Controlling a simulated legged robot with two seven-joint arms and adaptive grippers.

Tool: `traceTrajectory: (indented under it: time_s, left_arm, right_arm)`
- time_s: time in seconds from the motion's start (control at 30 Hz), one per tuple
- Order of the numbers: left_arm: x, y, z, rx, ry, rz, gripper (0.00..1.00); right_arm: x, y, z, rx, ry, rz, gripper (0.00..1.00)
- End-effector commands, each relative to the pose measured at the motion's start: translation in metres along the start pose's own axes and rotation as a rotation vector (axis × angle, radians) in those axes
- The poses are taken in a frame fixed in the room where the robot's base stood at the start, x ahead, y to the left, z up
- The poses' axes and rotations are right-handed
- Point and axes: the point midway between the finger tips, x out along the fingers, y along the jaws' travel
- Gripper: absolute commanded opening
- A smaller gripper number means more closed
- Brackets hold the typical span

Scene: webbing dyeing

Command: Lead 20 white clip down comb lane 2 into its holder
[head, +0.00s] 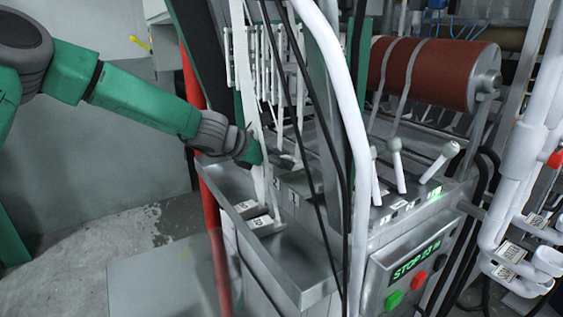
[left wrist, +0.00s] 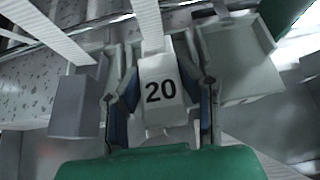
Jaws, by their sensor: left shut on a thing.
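The white clip marked 20 (left wrist: 160,92) sits between the fingers of my left gripper (left wrist: 163,80) in the left wrist view, with a white webbing strap (left wrist: 149,25) running up from it. My left gripper is shut on this clip. In the head view my left gripper (head: 268,157) reaches in behind a hanging white strap, and its fingers and the clip are mostly hidden. Small plates numbered 2 (head: 278,188) and 1 (head: 294,198) stand just below it on the machine. I cannot tell which comb lane the clip is in. My right gripper is not in view.
Two labelled white clips (head: 262,222) lie in the metal tray (head: 285,262) below. Dark cables and a thick white pipe (head: 345,120) cross in front of the machine. A red post (head: 215,240) stands left of the tray. A brown roller (head: 432,73) and levers (head: 440,160) are at right.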

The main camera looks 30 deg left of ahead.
Motion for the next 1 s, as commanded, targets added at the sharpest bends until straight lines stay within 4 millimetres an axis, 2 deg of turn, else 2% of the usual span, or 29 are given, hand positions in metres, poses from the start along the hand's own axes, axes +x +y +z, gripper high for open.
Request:
traceTrajectory:
  time_s: [0.07,0.1,0.13,0.17,0.57,0.67,1.0]
  left_arm:
    - [0.0,0.0,0.0,0.0,0.0,0.0,0.0]
    - [0.0,0.0,0.0,0.0,0.0,0.0,0.41]
    - [0.0,0.0,0.0,0.0,0.0,0.0,0.52]
    - [0.0,0.0,0.0,0.0,0.0,0.0,0.55]
    - [-0.006,0.0,0.0,0.0,0.0,0.0,0.55]
    - [-0.019,0.001,0.001,0.001,-0.002,0.001,0.55]
    - [-0.084,0.002,0.001,0.002,-0.003,0.001,0.55]
  right_arm:
    - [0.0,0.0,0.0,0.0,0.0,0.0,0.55]
    - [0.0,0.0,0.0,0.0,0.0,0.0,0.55]
    - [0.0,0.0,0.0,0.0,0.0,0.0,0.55]
    - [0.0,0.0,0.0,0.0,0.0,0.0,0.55]
    - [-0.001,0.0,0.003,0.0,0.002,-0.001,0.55]
    - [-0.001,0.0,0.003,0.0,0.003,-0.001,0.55]
    - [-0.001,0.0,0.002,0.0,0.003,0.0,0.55]
